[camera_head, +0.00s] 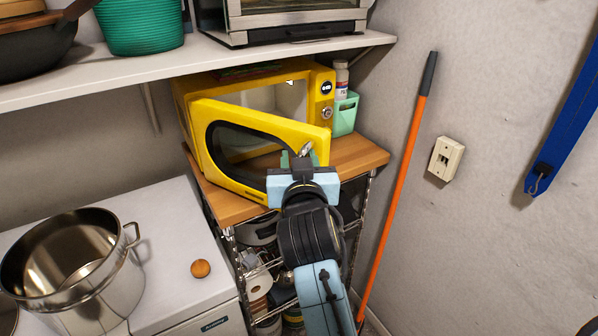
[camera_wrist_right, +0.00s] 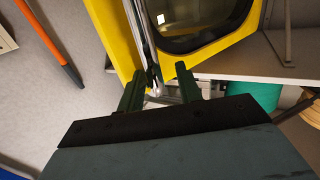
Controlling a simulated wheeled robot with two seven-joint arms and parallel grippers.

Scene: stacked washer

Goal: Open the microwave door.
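The yellow microwave (camera_head: 322,95) stands on a wooden-topped rack. Its door (camera_head: 262,122), with a dark-rimmed window, is hinged at the left and stands partly open, showing the pale inside. A silver handle (camera_head: 306,148) shows at the door's right edge, and also in the right wrist view (camera_wrist_right: 139,30). My right gripper (camera_head: 300,160) is at this edge, partly covering it. In the right wrist view its two green fingers (camera_wrist_right: 160,88) are apart, with the handle's end near the left finger; contact is unclear. My left gripper is not in view.
The wooden top (camera_head: 355,155) has a mint holder (camera_head: 345,115) beside the microwave. A shelf (camera_head: 110,75) with a toaster oven (camera_head: 290,20) is above. A steel pot (camera_head: 75,262) stands on the white appliance at left. An orange pole (camera_head: 397,185) leans at right.

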